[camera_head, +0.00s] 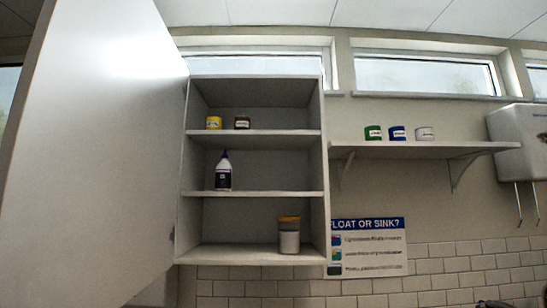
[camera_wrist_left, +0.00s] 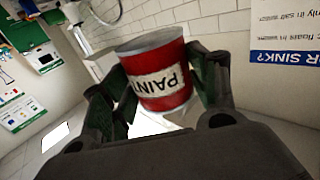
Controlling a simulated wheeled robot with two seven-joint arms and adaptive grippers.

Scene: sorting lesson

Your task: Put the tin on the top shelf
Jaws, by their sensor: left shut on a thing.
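In the left wrist view my left gripper (camera_wrist_left: 163,92) is shut on a red tin (camera_wrist_left: 152,54) with a white label reading "PAINT". The tin sits between both fingers and looks tilted in that view. The right part of that shelf is bare. The red tin cannot be made out in the head view. My right gripper is in neither view.
The cabinet door (camera_head: 90,130) stands wide open at left. A bottle (camera_head: 223,172) stands on the middle shelf and a jar (camera_head: 289,236) on the bottom one. A wall shelf (camera_head: 430,150) at right holds several tins. A "FLOAT OR SINK?" poster (camera_head: 368,248) hangs below.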

